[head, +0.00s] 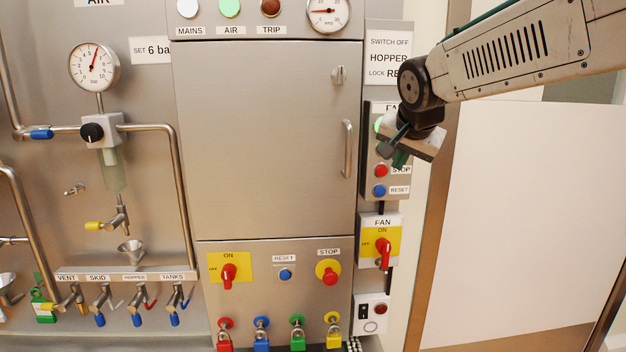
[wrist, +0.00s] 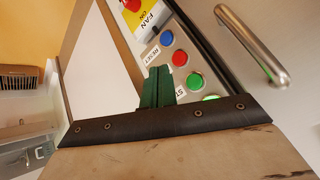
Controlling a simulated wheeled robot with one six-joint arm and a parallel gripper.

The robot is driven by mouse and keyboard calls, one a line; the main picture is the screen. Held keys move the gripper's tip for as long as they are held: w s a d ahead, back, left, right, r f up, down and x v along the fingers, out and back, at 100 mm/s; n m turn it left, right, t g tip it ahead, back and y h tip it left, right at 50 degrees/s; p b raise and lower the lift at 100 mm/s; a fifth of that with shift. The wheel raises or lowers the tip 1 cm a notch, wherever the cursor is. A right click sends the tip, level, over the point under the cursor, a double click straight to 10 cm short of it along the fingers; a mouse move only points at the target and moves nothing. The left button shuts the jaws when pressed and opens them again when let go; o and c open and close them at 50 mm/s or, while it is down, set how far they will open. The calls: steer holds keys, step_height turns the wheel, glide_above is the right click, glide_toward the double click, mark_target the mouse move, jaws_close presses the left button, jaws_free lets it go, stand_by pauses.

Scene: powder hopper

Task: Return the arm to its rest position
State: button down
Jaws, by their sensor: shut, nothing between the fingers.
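My arm reaches in from the upper right in the head view. My gripper (head: 398,154) hangs at its end, in front of the fan control box (head: 372,194) to the right of the cabinet. In the wrist view my gripper's green fingers (wrist: 157,88) are together with nothing between them. They are near the fan box, with its blue reset button (wrist: 167,38), red stop button (wrist: 180,58) and green button (wrist: 195,81). In the head view my gripper partly covers the top of this box.
The closed cabinet door (head: 270,140) has a vertical handle (head: 347,148), also in the wrist view (wrist: 252,45). Below the fan box is a yellow fan switch (head: 382,250). Coloured padlocks (head: 297,335) hang along the bottom. A pale panel (head: 530,220) lies to the right.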

steer(key=s+d+f+n+g, duration=0.1)
steer(key=s+f, duration=0.4)
steer(key=s, duration=0.6)
steer(key=s+d+f+n+g, duration=0.1)
steer(key=s+f+n+g, duration=0.2)
steer(key=s, duration=0.9)
steer(key=s+d+f+n+g+y, duration=0.1)
steer(key=s+f+n+g, duration=0.2)
steer(key=s+f, duration=0.4)
steer(key=s, duration=0.5)
steer(key=shift+s, duration=0.15)
